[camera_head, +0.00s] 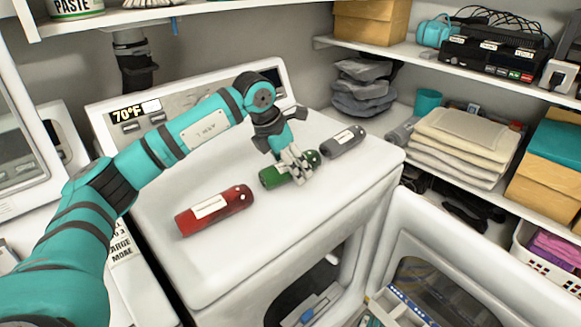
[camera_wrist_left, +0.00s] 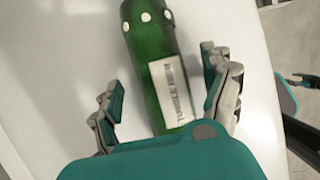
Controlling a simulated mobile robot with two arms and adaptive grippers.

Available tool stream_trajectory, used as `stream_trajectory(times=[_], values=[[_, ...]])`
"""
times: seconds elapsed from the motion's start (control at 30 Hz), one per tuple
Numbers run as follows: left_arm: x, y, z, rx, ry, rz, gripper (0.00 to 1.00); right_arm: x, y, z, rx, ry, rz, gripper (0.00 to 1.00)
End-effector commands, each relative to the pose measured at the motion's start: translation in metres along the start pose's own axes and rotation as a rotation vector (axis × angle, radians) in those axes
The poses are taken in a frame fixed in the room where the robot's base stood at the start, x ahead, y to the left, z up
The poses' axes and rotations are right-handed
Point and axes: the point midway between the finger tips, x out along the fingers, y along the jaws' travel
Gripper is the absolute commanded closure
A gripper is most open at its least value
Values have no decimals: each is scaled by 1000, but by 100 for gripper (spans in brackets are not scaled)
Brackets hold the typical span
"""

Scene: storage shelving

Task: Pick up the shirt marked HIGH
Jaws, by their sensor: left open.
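Three labelled cylindrical items lie on the white machine's top: a red one (camera_head: 213,209), a green one (camera_head: 271,178) and a grey one (camera_head: 343,141). They look like bottles or tight rolls, and I cannot read HIGH on any label. My left gripper (camera_head: 296,166) is at the green item, partly covering it. In the left wrist view, the green item (camera_wrist_left: 148,50) lies between the open fingers of the left gripper (camera_wrist_left: 168,95), with clear gaps on both sides. Its white label is sideways and blurred. My right gripper does not show in the head view.
The white machine (camera_head: 240,270) has a bare top around the items and an open door at its front right. Right-hand shelves hold folded cloths (camera_head: 462,140), grey folded items (camera_head: 362,88), a teal cup (camera_head: 428,102) and boxes. A basket (camera_head: 535,258) stands at lower right.

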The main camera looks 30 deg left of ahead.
Motion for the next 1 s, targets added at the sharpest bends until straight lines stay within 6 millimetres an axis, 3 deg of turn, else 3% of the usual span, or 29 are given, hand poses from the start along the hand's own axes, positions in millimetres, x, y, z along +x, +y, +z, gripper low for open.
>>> stream_trajectory(times=[0.17, 0.67, 1.0], values=[[0, 0, 0, 0, 0, 0, 19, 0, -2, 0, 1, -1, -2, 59], [-1, 0, 0, 0, 0, 0, 84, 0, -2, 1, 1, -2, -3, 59], [-6, 0, 2, 0, -2, 1, 84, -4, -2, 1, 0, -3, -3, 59]])
